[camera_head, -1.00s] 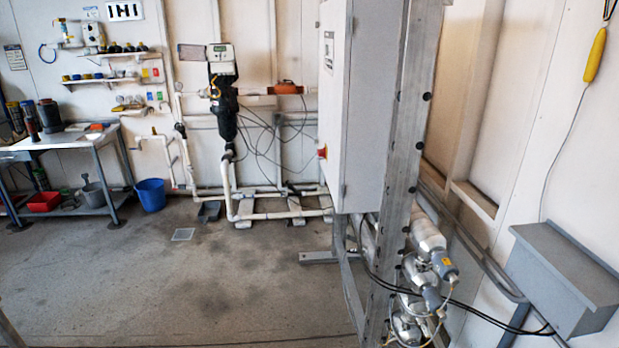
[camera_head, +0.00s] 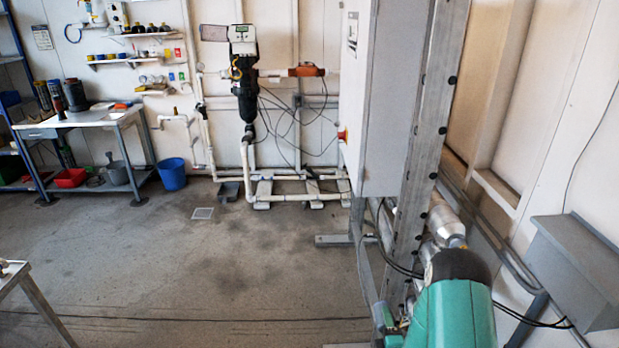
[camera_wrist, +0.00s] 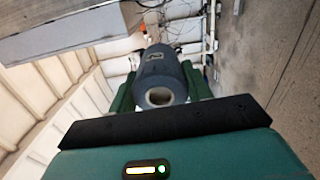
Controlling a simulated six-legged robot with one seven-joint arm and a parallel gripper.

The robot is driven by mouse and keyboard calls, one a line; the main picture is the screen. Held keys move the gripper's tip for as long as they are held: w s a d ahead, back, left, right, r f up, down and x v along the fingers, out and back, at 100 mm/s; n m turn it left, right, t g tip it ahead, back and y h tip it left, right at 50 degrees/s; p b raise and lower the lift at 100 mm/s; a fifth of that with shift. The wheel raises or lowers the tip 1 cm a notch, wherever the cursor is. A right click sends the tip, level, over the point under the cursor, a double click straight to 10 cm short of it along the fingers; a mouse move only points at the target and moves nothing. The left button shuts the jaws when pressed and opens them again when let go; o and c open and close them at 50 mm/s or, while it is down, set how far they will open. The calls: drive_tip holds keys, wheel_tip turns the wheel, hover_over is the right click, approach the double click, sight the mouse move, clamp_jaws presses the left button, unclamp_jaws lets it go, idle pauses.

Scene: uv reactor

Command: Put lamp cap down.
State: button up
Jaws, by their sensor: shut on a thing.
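The lamp cap (camera_wrist: 160,75) is a dark grey cylinder with a pale round opening facing the wrist camera. My gripper (camera_wrist: 161,85) is shut on it, with one green finger on each side in the wrist view. The cap is held off any surface I can see. In the head view my teal arm covers the lower right, and neither the fingers nor the cap can be made out there. A silvery pipe assembly (camera_head: 442,222) stands just beyond my arm, partly hidden.
A tall grey cabinet (camera_head: 380,100) on a steel post (camera_head: 428,140) stands close by. A grey sloped box (camera_head: 575,265) is at the right wall. A workbench (camera_head: 85,121) and blue bucket (camera_head: 172,174) are far left. A table corner (camera_head: 12,272) shows lower left. The middle floor is clear.

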drive_tip(key=a+r, duration=0.4)
drive_tip(key=a, duration=0.3)
drive_tip(key=shift+s, duration=0.4)
drive_tip(key=shift+d, duration=0.3)
